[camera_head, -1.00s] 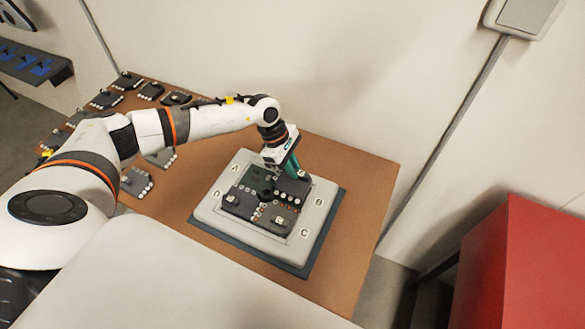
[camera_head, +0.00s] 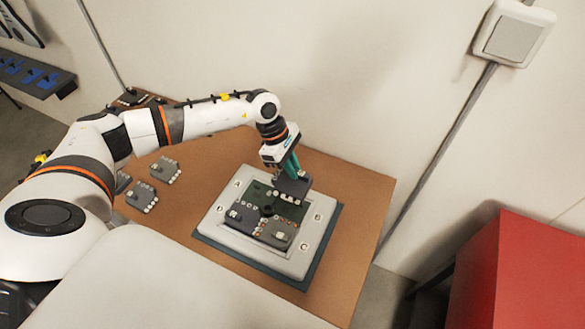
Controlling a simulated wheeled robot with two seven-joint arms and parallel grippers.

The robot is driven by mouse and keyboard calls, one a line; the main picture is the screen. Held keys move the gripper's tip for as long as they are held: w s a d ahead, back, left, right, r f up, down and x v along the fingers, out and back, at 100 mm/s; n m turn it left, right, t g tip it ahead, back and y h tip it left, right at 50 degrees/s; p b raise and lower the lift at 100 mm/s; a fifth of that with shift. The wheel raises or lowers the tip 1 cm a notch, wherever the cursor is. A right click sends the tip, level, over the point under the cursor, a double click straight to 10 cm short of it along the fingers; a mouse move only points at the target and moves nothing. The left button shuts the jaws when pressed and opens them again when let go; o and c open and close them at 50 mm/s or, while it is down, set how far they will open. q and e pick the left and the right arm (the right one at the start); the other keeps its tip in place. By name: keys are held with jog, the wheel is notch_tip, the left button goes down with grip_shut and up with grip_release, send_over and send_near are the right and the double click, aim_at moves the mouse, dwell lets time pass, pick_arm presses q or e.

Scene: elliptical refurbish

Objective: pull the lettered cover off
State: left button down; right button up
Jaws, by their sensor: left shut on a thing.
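A light grey frame (camera_head: 231,239) with the letters A, B, C and D at its sides lies on a dark mat on the brown table. Inside it is a dark green board with a round dark knob or hole near its middle. Dark modules with pale dots sit on the board at the left (camera_head: 240,214) and front (camera_head: 277,234). My left gripper (camera_head: 289,172) is shut on a dark grey module (camera_head: 291,187), which shows above the board's back right part. The fingertips are partly hidden. My right gripper is not in view.
Dark modules (camera_head: 141,197) lie on the table at the left, partly behind my left arm. A red cabinet (camera_head: 500,275) stands at the right. The table (camera_head: 362,200) is bare right of the frame, with a wall behind.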

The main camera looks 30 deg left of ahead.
pick_arm(q)
jog(key=shift+r+p, duration=1.15)
jog(key=shift+r, duration=1.5)
